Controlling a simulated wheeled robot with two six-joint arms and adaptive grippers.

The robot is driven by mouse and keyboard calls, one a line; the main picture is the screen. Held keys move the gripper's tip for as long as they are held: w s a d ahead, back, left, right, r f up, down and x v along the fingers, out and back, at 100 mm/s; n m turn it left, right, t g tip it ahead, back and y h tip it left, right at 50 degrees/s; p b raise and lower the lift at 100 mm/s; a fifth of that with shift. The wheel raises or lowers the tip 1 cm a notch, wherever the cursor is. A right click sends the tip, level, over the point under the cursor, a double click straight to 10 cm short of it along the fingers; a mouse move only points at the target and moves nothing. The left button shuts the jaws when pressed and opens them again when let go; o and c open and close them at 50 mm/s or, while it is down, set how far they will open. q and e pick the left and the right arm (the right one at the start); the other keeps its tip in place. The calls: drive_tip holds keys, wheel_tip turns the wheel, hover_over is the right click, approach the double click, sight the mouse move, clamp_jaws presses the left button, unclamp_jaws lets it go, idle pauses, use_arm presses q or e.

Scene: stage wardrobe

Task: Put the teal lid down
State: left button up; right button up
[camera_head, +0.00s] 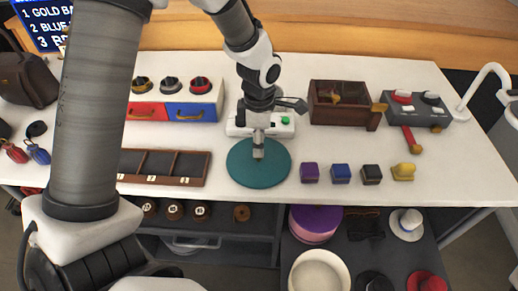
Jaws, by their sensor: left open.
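The teal lid (271,174) is a round flat disc that appears to lie flat on the white table, near its front edge. My left gripper (258,152) points down over the upper middle of the lid. It is open, and its fingertips are at or just above the lid; I cannot tell whether they touch. The gripper hides part of the lid's top, including any knob there. My right gripper is not in view.
A compartment tray (206,170) stands close left of the lid. Purple (309,173), blue (340,174) and black (371,174) boxes stand right of it. A white device (284,130) sits behind. A wooden box (338,116) is farther back right. Lower shelves hold round boxes and hats.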

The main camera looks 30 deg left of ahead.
use_arm(q)
wheel_tip(320, 180, up, 8)
drive_tip(key=shift+f+p, duration=0.15)
drive_tip(key=shift+p, duration=0.15)
